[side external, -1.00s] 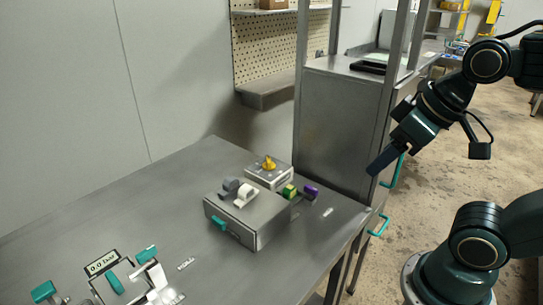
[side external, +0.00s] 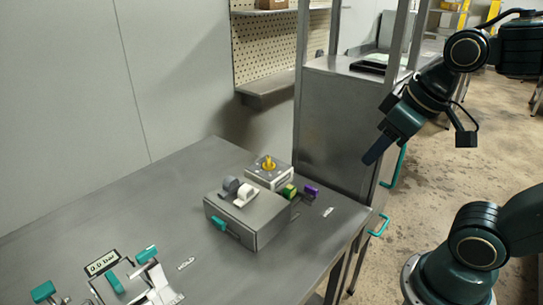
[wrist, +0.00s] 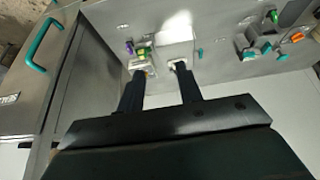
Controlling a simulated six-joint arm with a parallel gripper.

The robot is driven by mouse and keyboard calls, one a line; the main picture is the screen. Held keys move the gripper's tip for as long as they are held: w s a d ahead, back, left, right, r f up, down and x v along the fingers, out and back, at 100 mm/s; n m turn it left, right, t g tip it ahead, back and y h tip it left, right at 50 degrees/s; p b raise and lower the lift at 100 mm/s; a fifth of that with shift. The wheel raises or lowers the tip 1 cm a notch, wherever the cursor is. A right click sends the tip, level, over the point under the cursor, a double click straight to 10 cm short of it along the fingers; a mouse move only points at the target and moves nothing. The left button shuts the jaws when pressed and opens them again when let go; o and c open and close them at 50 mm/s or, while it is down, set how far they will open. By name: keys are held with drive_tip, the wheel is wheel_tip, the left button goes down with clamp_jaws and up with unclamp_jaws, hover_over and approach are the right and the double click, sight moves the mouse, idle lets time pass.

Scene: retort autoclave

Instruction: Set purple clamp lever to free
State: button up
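The purple clamp lever (side external: 311,190) is at the right end of the device group on the steel table, beside a green block (side external: 290,191). In the wrist view the purple lever (wrist: 129,46) shows small, left of the green part (wrist: 143,50). My gripper (side external: 368,161) hangs in the air, up and to the right of the lever, clear of it. In the wrist view its two fingers (wrist: 157,75) stand apart with nothing between them. The lever's exact setting and its label are too small to read.
A grey box (side external: 250,218) with a teal handle and rocker parts stands left of the lever. A small box with a yellow knob (side external: 268,163) is behind it. A steel cabinet (side external: 340,120) with a post rises behind. Gauge and teal-handled fittings (side external: 120,280) lie front left.

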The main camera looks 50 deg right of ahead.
drive_tip(key=w+d+g, duration=0.2)
drive_tip(key=w+d, duration=0.1)
drive_tip(key=w, duration=0.4)
drive_tip(key=g, duration=0.3)
hover_over(311, 188)
wheel_tip(311, 188, down, 14)
drive_tip(key=shift+r, duration=0.2)
drive_tip(key=shift+d, duration=0.1)
drive_tip(key=shift+f, duration=6.85)
clamp_jaws()
